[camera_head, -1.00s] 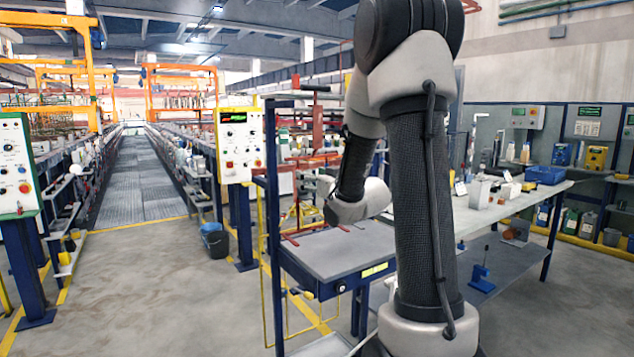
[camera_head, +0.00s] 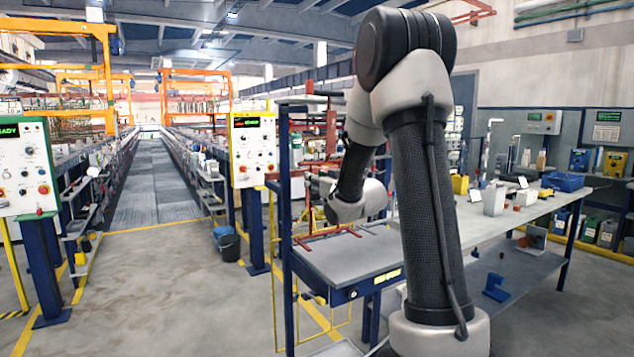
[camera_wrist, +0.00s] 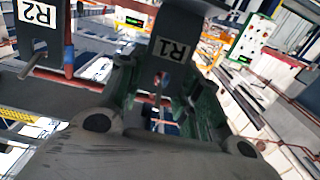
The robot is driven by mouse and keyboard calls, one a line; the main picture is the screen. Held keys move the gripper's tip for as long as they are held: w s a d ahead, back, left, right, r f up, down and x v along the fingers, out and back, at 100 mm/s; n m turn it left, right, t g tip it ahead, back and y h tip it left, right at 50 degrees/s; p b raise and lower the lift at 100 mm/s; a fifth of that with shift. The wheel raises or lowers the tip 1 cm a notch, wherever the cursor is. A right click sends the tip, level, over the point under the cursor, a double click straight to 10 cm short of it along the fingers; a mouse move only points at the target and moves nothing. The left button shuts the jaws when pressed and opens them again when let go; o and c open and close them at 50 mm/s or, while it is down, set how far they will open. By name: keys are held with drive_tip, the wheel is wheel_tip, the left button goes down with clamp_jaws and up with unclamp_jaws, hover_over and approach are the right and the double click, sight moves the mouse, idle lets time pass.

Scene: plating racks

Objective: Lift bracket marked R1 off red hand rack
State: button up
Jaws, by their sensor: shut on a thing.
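The bracket marked R1 (camera_wrist: 178,30), a dark grey plate with a white label, is between the green-sided fingers of my gripper (camera_wrist: 160,84) in the wrist view. The gripper is shut on it. The bracket marked R2 (camera_wrist: 30,48) is at the upper left, apart from the gripper, beside a red post (camera_wrist: 69,45). The red hand rack (camera_head: 331,132) shows in the head view behind my arm, at the work stand. My arm hides part of it there. I cannot tell whether R1 touches the rack.
A grey-topped stand (camera_head: 350,258) with red bars on it is below my wrist. A long workbench (camera_head: 520,215) with boxes and bottles runs along the right. A control panel (camera_head: 250,148) is left of the stand. The floor on the left is mostly clear, with a bucket (camera_head: 228,243).

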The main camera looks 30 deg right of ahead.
drive_tip(key=shift+o, duration=1.3)
drive_tip(key=shift+c, duration=1.1)
drive_tip(key=shift+r, duration=0.2)
drive_tip(key=shift+s+r, duration=0.2)
drive_tip(key=shift+r, duration=0.1)
drive_tip(key=shift+s+r, duration=0.1)
drive_tip(key=shift+s, duration=0.05)
